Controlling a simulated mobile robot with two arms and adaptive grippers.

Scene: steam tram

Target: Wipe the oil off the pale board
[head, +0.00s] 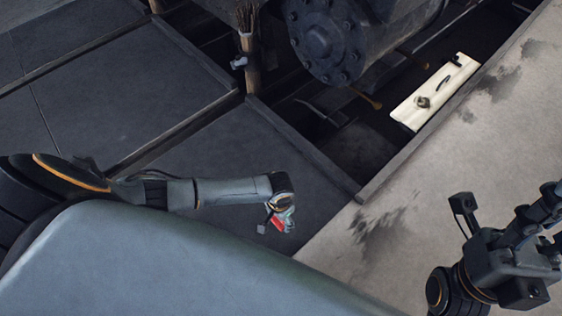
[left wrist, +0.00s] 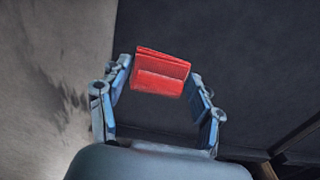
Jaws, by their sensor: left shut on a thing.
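The pale board (head: 408,113) lies at the upper right of the head view, in the dark gap beside the stone paving. It bears a dark brownish patch or fitting, a dark curved piece like a handle, and a dark piece at its far end. My left gripper (head: 283,222) is shut on a red block-like thing (head: 278,224), well apart from the board, toward the lower left. The red thing (left wrist: 160,72) sits between the fingertips in the left wrist view. My right gripper (head: 535,212) is at the right edge; its fingertips are unclear.
A large dark bolted cylinder (head: 325,42) hangs over the gap left of the board. A raised edge (head: 405,160) borders the gap. Stone paving (head: 480,140) with dark stains is clear at right.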

